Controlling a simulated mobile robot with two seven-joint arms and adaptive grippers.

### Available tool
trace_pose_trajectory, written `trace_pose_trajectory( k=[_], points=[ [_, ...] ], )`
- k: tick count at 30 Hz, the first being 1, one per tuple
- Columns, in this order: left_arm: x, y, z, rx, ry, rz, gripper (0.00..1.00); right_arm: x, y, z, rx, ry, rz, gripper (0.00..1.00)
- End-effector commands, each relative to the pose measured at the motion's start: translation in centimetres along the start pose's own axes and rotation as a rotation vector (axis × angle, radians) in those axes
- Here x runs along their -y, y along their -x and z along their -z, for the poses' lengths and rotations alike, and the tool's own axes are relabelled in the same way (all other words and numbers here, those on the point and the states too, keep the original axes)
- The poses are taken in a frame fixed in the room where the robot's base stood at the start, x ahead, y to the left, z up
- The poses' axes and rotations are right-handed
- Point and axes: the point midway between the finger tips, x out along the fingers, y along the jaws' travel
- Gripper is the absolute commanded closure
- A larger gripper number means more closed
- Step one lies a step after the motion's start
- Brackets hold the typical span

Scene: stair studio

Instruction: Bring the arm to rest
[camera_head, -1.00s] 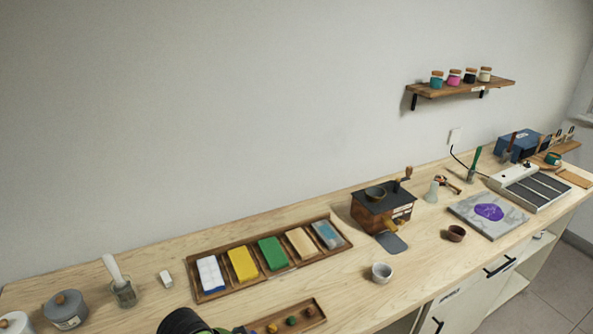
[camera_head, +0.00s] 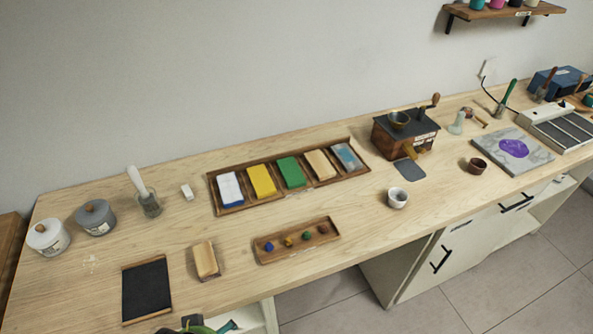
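No gripper shows clearly in the head view. A dark part with a green edge, which looks like a piece of my own arm, just enters at the bottom edge left of centre. No fingers can be made out on it. The wooden workbench (camera_head: 330,210) spreads below me with its items standing or lying on it. Nothing is seen held.
A tray of coloured blocks (camera_head: 243,211), a small tray of coloured balls (camera_head: 262,259), a black board (camera_head: 146,290), a wood-backed block (camera_head: 205,260), a white cup (camera_head: 398,198) and a grinder (camera_head: 405,137) occupy the bench. Bare wood lies between.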

Motion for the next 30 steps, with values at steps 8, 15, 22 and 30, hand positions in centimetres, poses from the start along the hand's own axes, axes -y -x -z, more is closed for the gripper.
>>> trace_pose_trajectory(
  k=[8, 15, 22, 30],
  points=[
    [-0.6, -10.2, -3.3, 0.045, -0.009, -0.009, 0.00, 0.1, -2.1, -0.2, 0.001, 0.000, 0.001, 0.60],
    [-1.2, -21.9, -10.4, 0.098, -0.019, -0.016, 0.00, 0.2, -4.7, -0.5, 0.003, 0.000, 0.001, 0.60],
    [-1.6, -30.1, -19.8, 0.150, -0.032, -0.022, 0.00, 0.3, -7.1, -0.8, 0.003, 0.000, 0.002, 0.60],
    [-1.6, -33.6, -28.2, 0.188, -0.043, -0.025, 0.00, 0.3, -8.8, -0.9, 0.003, -0.001, 0.002, 0.60]
  ],
)
